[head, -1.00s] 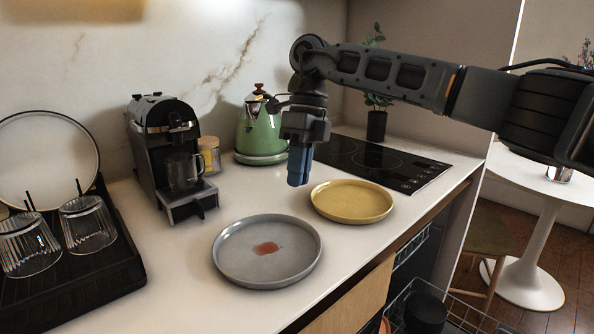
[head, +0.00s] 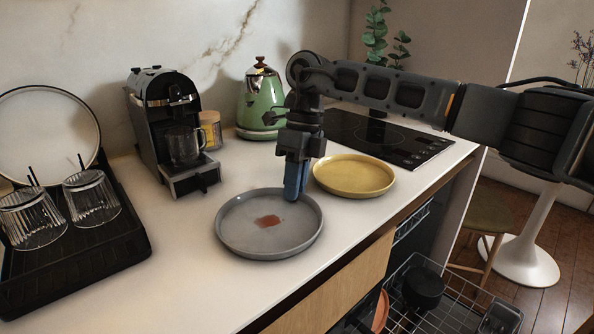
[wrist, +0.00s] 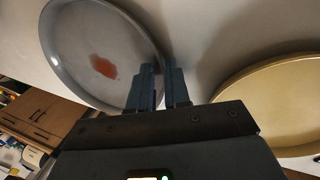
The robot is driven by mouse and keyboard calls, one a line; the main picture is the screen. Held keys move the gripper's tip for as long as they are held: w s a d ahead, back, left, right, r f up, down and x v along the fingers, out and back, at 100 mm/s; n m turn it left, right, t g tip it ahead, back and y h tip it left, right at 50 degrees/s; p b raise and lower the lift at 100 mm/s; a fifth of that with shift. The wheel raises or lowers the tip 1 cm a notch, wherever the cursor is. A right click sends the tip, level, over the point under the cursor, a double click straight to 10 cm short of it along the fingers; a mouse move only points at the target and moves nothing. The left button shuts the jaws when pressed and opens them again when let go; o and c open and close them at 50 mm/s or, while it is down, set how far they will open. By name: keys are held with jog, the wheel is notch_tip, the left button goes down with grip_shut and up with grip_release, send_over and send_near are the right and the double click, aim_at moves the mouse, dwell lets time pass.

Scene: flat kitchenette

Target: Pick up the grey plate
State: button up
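The grey plate (head: 250,243) lies flat on the white counter near its front edge, with a reddish-brown stain (head: 268,221) in its middle. My gripper (head: 292,194) points down at the plate's right rim, with blue fingers. In the wrist view, the grey plate (wrist: 75,60) is at upper left. The fingers of my gripper (wrist: 161,72) show a narrow gap between them, with the left finger over the plate's edge and the right finger just outside it. Whether they touch the rim cannot be told.
A yellow plate (head: 355,178) lies close on the right. A coffee machine (head: 168,125), green kettle (head: 262,105) and black cooktop (head: 400,145) stand behind. A black drying rack (head: 75,270) with glasses is at left. An open dishwasher rack (head: 440,300) is below the counter.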

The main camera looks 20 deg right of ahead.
jog(key=shift+c, duration=0.5)
grip_shut()
jog(key=shift+s, duration=0.15)
